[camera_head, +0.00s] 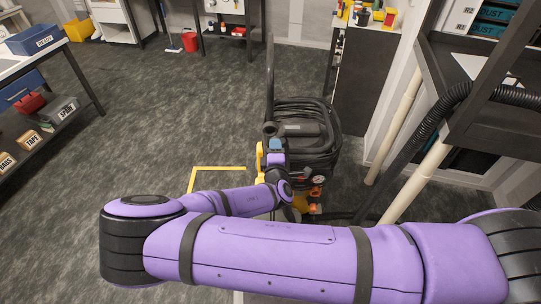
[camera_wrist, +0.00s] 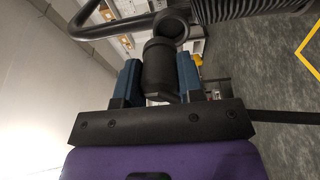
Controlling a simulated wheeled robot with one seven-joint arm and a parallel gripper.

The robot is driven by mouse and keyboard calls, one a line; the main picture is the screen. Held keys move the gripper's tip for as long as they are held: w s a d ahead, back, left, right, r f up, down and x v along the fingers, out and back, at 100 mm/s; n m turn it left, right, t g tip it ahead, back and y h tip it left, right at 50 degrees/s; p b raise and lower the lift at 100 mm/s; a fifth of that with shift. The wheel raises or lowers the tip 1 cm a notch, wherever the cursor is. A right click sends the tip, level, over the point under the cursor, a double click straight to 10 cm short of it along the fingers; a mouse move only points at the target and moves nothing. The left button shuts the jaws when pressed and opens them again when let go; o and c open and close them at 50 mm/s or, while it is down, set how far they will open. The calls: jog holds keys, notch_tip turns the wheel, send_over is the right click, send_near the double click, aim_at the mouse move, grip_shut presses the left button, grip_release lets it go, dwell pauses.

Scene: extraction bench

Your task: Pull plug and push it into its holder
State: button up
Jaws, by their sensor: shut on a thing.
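In the wrist view my gripper (camera_wrist: 160,82) has its two blue fingers on either side of a black cylindrical plug (camera_wrist: 160,62) and is shut on it. A round black ring or opening (camera_wrist: 171,24) shows just beyond the plug. I cannot tell whether the plug is touching it. In the head view my gripper (camera_head: 275,145) is at the left side of the dark extraction machine (camera_head: 315,140). My arm hides the machine's lower part. I cannot make out the holder for certain.
A ribbed black hose (camera_head: 425,125) runs from the machine's area to the bench (camera_head: 470,120) at right. A yellow floor marking (camera_head: 218,168) lies left of the machine. Pale pipes (camera_head: 415,180) stand at right. The grey floor at left is open up to a shelf table (camera_head: 70,90).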

jog(key=shift+s+a+f, duration=0.75)
jog(key=shift+s+a, duration=0.1)
jog(key=shift+w+d, duration=0.2)
jog(key=shift+w, duration=2.6)
jog(key=shift+w+d, duration=0.15)
jog(key=shift+w, duration=1.25)
jog(key=o, duration=1.2)
jog(key=s, duration=0.7)
jog(key=s+a, duration=0.1)
jog(key=s, duration=0.2)
jog(key=shift+s, duration=0.4)
